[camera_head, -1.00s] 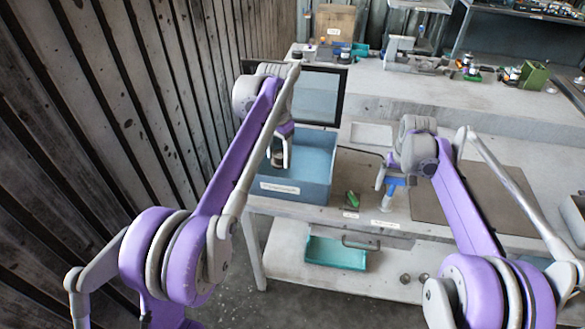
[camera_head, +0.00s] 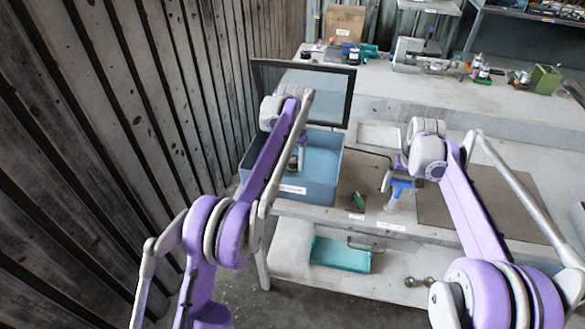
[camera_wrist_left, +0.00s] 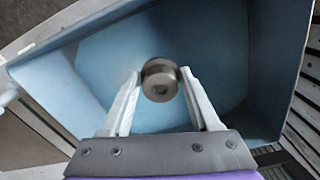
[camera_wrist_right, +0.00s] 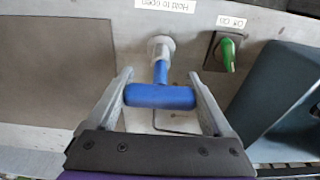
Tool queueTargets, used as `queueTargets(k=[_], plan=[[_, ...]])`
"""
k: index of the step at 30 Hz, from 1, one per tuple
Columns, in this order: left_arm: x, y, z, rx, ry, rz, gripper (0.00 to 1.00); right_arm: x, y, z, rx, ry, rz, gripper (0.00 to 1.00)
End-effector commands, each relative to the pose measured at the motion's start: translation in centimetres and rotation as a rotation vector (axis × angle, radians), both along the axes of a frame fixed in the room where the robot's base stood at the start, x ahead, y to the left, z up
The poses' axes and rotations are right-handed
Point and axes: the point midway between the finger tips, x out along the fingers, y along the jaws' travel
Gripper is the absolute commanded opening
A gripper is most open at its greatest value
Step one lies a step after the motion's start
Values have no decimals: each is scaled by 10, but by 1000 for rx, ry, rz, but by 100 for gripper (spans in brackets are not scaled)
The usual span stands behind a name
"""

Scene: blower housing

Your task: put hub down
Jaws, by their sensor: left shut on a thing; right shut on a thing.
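The hub, a short dark metal cylinder (camera_wrist_left: 160,80), is between the fingertips of my left gripper (camera_wrist_left: 160,85), which is shut on it. The gripper is inside the blue bin (camera_wrist_left: 275,60), with the bin floor below the hub. I cannot tell whether the hub touches the floor. In the head view, my left gripper (camera_head: 297,158) reaches down into the bin (camera_head: 318,190), and the arm partly hides it. My right gripper (camera_wrist_right: 160,95) is shut on a blue T-shaped handle (camera_wrist_right: 160,96), beside a "Hold to open" label.
A dark-framed clear panel (camera_head: 312,88) stands raised behind the bin. A green switch (camera_wrist_right: 227,52) sits between the handle and the bin. A brown mat (camera_head: 500,205) lies right of the handle. A teal tray (camera_head: 340,254) is on the lower shelf.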

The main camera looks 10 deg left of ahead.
Motion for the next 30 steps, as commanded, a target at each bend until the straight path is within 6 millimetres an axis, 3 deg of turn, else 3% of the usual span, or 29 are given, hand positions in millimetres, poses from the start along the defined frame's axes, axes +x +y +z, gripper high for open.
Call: queueTargets(k=[7, 19, 20, 25, 30], plan=[[0, 0, -34, 0, 0, -1, 0, 0, 0, 0, 0, -1, 0, 30], [0, 0, -39, 0, 0, -1, 0, 0, 0, 0, 0, -1, 0, 30], [0, 0, -40, 0, 0, -1, 64, 0, 0, 0, 0, -1, 0, 30], [0, 0, -39, 0, 0, -1, 92, 0, 0, 0, 0, -1, 0, 30], [0, 0, -39, 0, 0, -1, 92, 0, 0, 0, 0, -1, 0, 30]])
